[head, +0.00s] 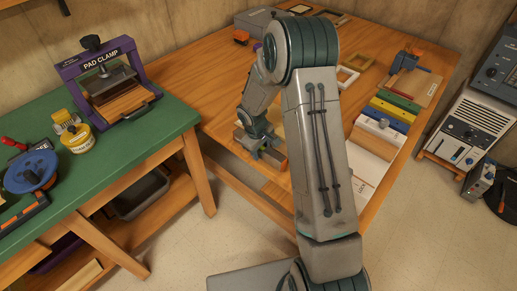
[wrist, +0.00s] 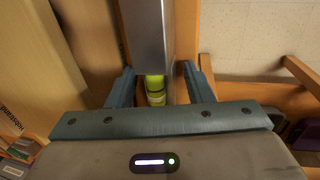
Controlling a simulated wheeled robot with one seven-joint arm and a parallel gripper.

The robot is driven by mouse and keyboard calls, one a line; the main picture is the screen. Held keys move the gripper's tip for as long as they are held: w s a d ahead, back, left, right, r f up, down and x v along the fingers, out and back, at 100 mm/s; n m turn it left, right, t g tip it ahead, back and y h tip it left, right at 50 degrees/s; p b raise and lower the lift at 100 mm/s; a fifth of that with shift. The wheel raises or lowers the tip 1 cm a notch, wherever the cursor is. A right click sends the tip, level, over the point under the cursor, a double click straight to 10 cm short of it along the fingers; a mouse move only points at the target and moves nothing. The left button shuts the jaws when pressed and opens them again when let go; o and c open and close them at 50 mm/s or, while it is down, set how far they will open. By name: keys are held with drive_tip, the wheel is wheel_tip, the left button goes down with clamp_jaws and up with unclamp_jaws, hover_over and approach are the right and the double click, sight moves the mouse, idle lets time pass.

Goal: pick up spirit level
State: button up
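A long silver bar with a yellow-green vial, the spirit level (wrist: 150,35), runs down from the top of the wrist view and ends between the two fingers of my gripper (wrist: 160,87). A narrow gap shows on each side between the level and the fingers, so the gripper looks open around it. In the head view my gripper (head: 258,147) is low over the front edge of the wooden table (head: 205,75). There the level is mostly hidden by my gripper and arm, and I cannot make it out clearly.
Left stands a green-topped bench (head: 125,140) with a purple pad clamp (head: 105,75), a yellow tub (head: 77,138) and a blue wheel-shaped tool (head: 32,172). Coloured blocks (head: 388,112) and a wooden frame (head: 347,77) lie on the table's right side. Bare floor lies in front.

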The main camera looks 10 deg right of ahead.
drive_tip(key=c, duration=0.9)
drive_tip(key=shift+o, duration=0.2)
